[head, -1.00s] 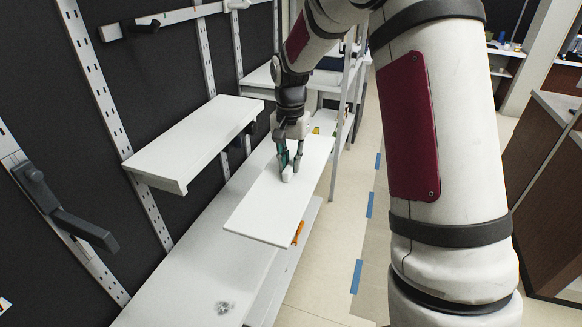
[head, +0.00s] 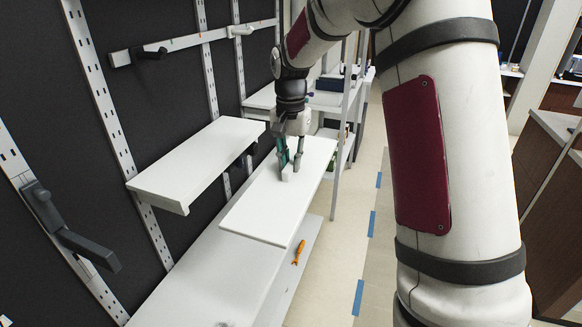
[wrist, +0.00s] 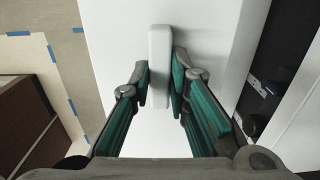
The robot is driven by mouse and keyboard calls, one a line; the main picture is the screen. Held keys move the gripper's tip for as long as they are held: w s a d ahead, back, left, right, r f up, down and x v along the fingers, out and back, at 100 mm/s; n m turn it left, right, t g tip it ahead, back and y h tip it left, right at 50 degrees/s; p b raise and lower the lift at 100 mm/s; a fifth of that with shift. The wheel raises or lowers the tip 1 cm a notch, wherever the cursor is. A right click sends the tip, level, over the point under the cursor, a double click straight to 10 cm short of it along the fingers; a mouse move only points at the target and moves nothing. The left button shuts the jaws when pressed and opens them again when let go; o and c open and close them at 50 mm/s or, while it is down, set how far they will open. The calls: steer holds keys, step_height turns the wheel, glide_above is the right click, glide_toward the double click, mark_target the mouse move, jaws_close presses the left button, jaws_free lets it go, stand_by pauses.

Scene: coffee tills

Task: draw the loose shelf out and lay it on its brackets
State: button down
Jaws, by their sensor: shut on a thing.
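The loose shelf is a flat white board (head: 265,210), held level above the white lower bench (head: 190,275); whether it touches anything beneath I cannot tell. My gripper (head: 290,167) is over its top and shut on a small pale upright grip block. In the wrist view the block (wrist: 160,60) sits between the two green-padded fingers (wrist: 159,88), over the white board (wrist: 115,45). A dark bracket (head: 85,246) juts from the slotted wall upright at left. Another dark bracket (head: 154,53) is on the upper rail. The shelf's far end is partly behind my gripper.
A white wall shelf (head: 190,165) is mounted close left of the board. An orange tool (head: 299,252) lies below the board's right edge. A grey rack post (head: 342,140) stands beyond at right. The floor aisle (head: 345,260) with blue tape marks is clear.

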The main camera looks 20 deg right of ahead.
steer(key=shift+r, duration=2.5)
